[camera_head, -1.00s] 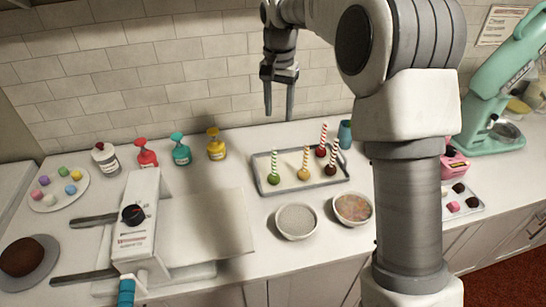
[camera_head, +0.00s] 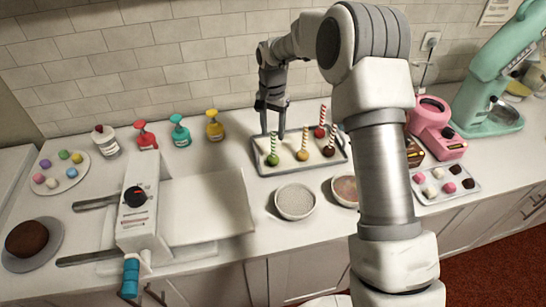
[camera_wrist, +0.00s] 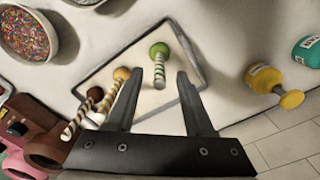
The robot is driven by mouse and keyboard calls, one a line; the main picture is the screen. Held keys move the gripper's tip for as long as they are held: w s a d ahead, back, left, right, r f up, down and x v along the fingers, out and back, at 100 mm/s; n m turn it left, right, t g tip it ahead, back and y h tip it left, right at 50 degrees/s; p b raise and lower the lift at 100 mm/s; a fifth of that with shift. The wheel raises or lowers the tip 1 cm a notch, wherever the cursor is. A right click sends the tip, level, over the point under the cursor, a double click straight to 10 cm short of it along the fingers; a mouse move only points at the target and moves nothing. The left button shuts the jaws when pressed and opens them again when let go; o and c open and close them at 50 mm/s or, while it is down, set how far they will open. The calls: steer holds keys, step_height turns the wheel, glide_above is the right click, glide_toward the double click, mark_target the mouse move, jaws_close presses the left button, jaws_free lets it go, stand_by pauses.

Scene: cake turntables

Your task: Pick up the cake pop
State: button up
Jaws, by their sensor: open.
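Several cake pops stand on a rimmed tray (camera_head: 262,170) on the counter. The green cake pop (camera_head: 272,159) is at its left, a yellow one (camera_head: 302,155) beside it, and a red (camera_head: 320,132) and a dark brown one (camera_head: 328,151) to the right. Each has a striped stick pointing up. My gripper (camera_head: 273,134) is open and empty, pointing down over the tray near the green pop's stick. In the wrist view the green cake pop (camera_wrist: 159,50) lies beyond my fingertips (camera_wrist: 158,75), its stick showing between them. The yellow pop (camera_wrist: 121,74) is outside the left finger.
Two bowls, one holding white bits (camera_head: 295,202) and one sprinkles (camera_head: 345,189), stand in front of the tray. Bottles (camera_head: 214,127) line the wall at left. A pink machine (camera_head: 437,125) and a sweets tray (camera_head: 447,184) are to the right. A white board (camera_head: 207,207) lies left.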

steer(key=p, duration=0.1)
glide_above(273, 156)
steer(key=shift+w+f, duration=0.2)
steer(key=shift+f, duration=1.15)
steer(key=shift+w+f, duration=0.15)
steer(key=shift+f, duration=1.15)
jaws_close()
